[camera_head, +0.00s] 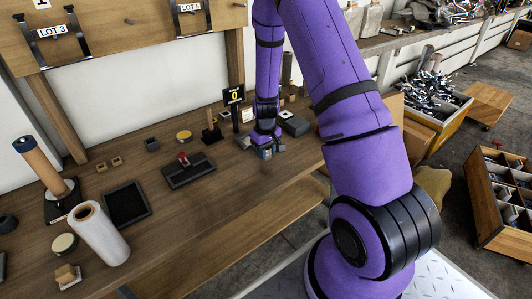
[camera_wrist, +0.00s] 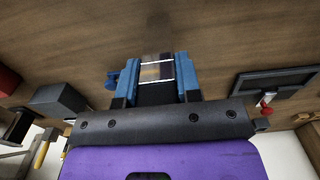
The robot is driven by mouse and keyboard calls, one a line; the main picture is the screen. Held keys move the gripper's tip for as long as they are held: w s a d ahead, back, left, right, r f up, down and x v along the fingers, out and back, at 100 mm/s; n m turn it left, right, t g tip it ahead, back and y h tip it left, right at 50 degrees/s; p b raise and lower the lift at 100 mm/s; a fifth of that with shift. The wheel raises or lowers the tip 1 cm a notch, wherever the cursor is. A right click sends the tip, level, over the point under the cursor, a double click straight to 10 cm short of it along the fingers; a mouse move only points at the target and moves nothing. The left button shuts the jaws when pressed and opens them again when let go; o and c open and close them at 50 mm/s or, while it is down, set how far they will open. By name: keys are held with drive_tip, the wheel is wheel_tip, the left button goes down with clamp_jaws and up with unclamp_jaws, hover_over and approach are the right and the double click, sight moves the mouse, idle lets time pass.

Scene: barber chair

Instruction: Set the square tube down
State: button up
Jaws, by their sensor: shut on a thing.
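In the wrist view, the square tube (camera_wrist: 157,70) sits between the blue fingertips of my gripper (camera_wrist: 158,78). It shows a dark and tan face with bright white edges, and its lower part is hidden by the fingers. The gripper is shut on it. In the head view, my gripper (camera_head: 265,150) is low over the right part of the wooden workbench (camera_head: 225,205), near its front edge. The tube is too small there to make out clearly. I cannot tell whether it touches the bench top.
A dark clamp-like fixture with a red knob (camera_head: 188,170) lies left of my gripper. A black post with a "0" sign (camera_head: 234,97) stands behind it. A dark grey box (camera_head: 295,125) is close on the right. Bare wood lies in front and to the left.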

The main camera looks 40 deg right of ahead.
drive_tip(key=shift+f, duration=0.4)
drive_tip(key=shift+f, duration=0.1)
drive_tip(key=o, duration=1)
drive_tip(key=shift+o, duration=0.2)
